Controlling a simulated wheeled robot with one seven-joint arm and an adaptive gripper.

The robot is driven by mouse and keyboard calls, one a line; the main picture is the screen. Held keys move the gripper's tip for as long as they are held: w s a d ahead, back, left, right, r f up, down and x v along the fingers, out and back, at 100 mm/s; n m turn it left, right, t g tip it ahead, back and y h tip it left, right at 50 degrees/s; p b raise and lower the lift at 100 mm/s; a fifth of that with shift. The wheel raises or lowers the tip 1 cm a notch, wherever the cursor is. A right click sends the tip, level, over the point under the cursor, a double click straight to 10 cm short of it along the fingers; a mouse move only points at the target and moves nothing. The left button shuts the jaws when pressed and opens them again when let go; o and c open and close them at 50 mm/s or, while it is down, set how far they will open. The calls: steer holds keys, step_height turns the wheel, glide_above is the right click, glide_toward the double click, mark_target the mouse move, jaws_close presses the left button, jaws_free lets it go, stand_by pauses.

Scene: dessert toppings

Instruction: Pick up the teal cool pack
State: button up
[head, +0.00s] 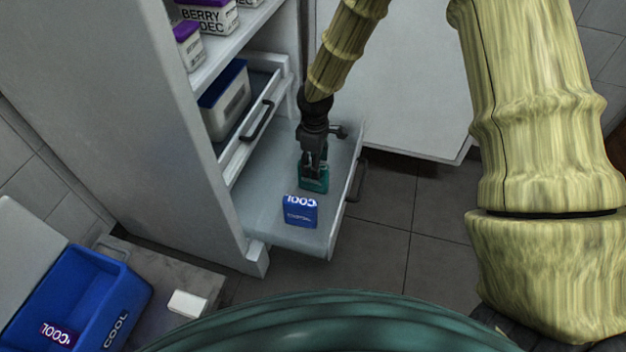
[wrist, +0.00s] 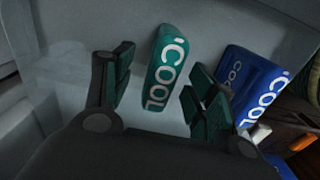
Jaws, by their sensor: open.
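The teal cool pack (head: 315,184) lies in the pulled-out lower drawer (head: 262,190) of the white cabinet. In the wrist view the teal pack (wrist: 166,68) shows white COOL lettering and sits between my open fingers, with a gap on each side. My gripper (head: 314,172) is open and close above the pack, hiding part of it in the head view. In the wrist view my gripper (wrist: 158,92) holds nothing. A blue cool pack (head: 300,211) lies in the same drawer, nearer the robot; it also shows at the right of the wrist view (wrist: 248,86).
An upper drawer (head: 262,118) holding a white and blue container (head: 225,100) is partly out. An open white door (head: 410,90) stands behind the arm. A blue bin (head: 75,283) with a purple COOL pack (head: 58,336) and a small white block (head: 187,304) are at lower left.

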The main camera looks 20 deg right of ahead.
mark_target(321, 186)
steer(key=shift+a+f+b, duration=0.2)
steer(key=shift+f+b, duration=1.8)
steer(key=shift+f, duration=0.6)
jaws_close()
